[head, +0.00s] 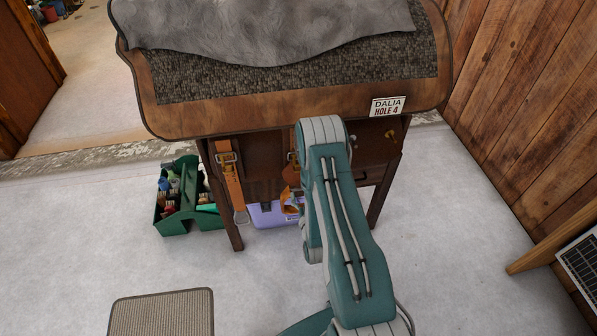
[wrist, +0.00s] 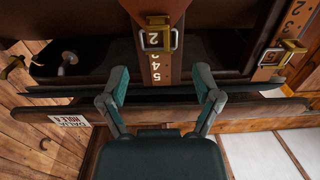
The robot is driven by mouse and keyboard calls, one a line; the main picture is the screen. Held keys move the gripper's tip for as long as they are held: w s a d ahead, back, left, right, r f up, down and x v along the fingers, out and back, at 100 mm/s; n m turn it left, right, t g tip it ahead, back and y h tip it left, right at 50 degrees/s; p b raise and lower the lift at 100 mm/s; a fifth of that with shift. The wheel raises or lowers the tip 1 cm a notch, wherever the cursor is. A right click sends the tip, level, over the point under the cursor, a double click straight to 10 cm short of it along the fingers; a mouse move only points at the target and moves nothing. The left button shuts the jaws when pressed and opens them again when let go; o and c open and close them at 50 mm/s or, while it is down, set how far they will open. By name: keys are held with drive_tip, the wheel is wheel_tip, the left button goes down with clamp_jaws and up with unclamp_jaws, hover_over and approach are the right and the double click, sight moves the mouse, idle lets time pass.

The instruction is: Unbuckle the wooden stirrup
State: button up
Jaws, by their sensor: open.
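In the wrist view my gripper (wrist: 161,82) is open and empty, its two fingers spread apart. A brown strap with gold numbers (wrist: 161,68) hangs between and beyond the fingers, with a square metal buckle (wrist: 145,40) on it. The lower end of this strap is mostly covered, so I cannot make out a wooden stirrup. My gripper is hidden behind my arm there.
A sign reading "DALIA HOLE 4" (head: 388,107) is on the saddle-rack edge. Another numbered strap with a buckle (wrist: 275,57) is at the right in the wrist view. A green caddy (head: 174,222) and a purple box (head: 265,217) stand low on the floor. Floor in front is clear around a mat (head: 162,312).

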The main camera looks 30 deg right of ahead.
drive_tip(key=x, duration=1)
drive_tip(key=shift+w+d+f, duration=0.15)
drive_tip(key=shift+f, duration=0.05)
drive_tip(key=c, duration=1.1)
